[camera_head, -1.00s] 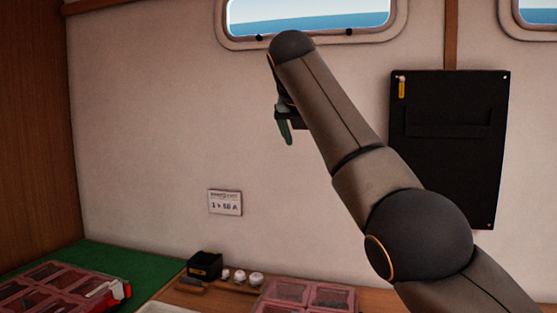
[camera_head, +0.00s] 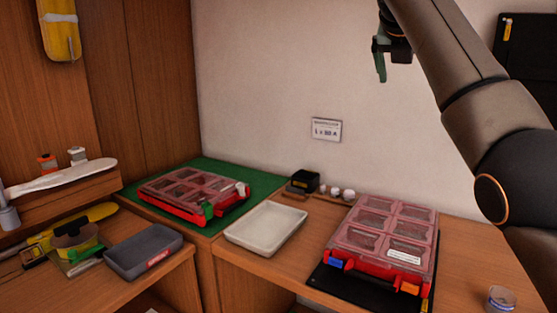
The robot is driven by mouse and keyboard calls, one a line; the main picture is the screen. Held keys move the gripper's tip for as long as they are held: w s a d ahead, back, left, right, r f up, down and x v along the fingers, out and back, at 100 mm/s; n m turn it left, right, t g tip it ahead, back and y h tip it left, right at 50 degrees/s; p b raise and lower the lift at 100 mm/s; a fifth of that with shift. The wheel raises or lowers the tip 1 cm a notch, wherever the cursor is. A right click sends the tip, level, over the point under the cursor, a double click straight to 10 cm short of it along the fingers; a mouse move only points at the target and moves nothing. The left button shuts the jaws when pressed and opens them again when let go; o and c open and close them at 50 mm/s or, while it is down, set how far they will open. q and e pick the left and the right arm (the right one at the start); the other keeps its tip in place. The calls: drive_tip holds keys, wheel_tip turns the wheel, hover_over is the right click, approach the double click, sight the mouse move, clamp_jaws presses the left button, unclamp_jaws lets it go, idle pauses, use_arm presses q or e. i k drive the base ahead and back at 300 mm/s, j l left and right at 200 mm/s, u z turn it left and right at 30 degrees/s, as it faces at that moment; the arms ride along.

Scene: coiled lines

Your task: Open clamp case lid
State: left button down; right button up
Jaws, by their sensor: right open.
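Two red cases with clear, compartmented lids are in view, and both lids look shut. One case (camera_head: 190,192) lies on a green mat at the back left, with a green latch and a whitish latch on its front edge. The other case (camera_head: 385,235) lies on a black mat at the right, with a blue latch, an orange latch and a white label on its lid. I cannot tell from the labels which is the clamp case. My right gripper (camera_head: 381,68) is open and empty, raised high against the wall, well above both cases. My left gripper is out of view.
A white tray (camera_head: 266,228) stands between the cases. A dark grey tray (camera_head: 143,252) is at the left, near yellow gear. A black box (camera_head: 305,180) and small white pieces sit by the wall. A small round jar (camera_head: 500,299) is at the lower right.

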sight(378, 252)
drive_tip(key=k+j, duration=0.7)
drive_tip(key=k, duration=0.05)
